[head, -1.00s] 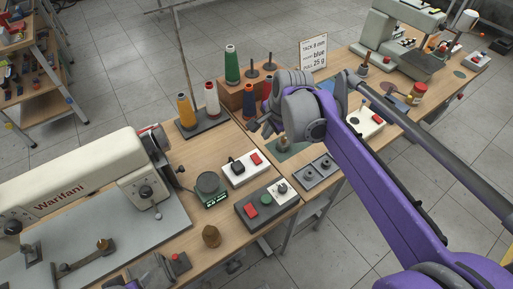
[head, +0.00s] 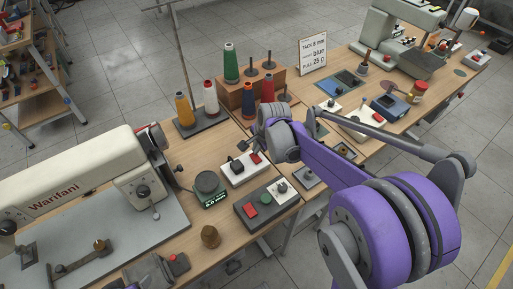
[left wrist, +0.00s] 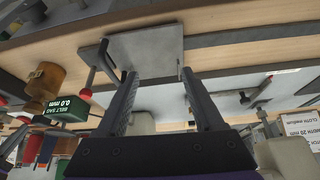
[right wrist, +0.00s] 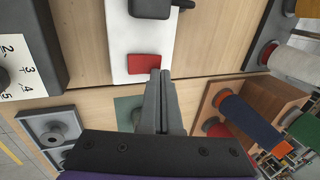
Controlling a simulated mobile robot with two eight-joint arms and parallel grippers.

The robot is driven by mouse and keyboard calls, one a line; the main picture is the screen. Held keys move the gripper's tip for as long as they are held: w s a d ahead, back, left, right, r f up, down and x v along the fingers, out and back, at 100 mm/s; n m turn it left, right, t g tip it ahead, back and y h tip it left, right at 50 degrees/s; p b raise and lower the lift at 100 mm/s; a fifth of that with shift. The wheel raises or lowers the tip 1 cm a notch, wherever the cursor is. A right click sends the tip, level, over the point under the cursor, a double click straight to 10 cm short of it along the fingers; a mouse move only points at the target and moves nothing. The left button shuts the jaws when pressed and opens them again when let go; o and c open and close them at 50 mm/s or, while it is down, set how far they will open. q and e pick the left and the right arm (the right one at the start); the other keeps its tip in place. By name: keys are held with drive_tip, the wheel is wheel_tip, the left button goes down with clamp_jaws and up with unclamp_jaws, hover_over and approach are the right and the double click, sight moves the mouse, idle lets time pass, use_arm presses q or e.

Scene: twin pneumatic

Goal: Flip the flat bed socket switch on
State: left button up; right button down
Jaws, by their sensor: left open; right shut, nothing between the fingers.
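The white socket box (head: 236,175) stands on the near table by the flat bed machine, with a black plug (head: 236,166) in it and a red switch (head: 255,158) at its far end. In the right wrist view the red switch (right wrist: 143,64) lies just beyond the fingertips of my right gripper (right wrist: 160,73). That gripper (head: 243,146) is shut and empty, over the switch end of the box; I cannot tell whether it touches. Which way the rocker is tilted is unclear. My left gripper (left wrist: 158,74) is open and empty, low over the machine's side of the table.
The flat bed sewing machine (head: 75,180) fills the left. Thread cones (head: 185,108) stand behind. Another white switch box (head: 360,124) is at right.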

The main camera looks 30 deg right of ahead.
use_arm(q)
drive_tip(key=shift+f, duration=0.15)
use_arm(e)
drive_tip(key=shift+w+f+g, duration=0.3)
drive_tip(key=shift+g, duration=0.1)
drive_tip(key=shift+s, duration=0.1)
drive_tip(key=shift+s+r, duration=0.1)
drive_tip(key=shift+s, duration=0.1)
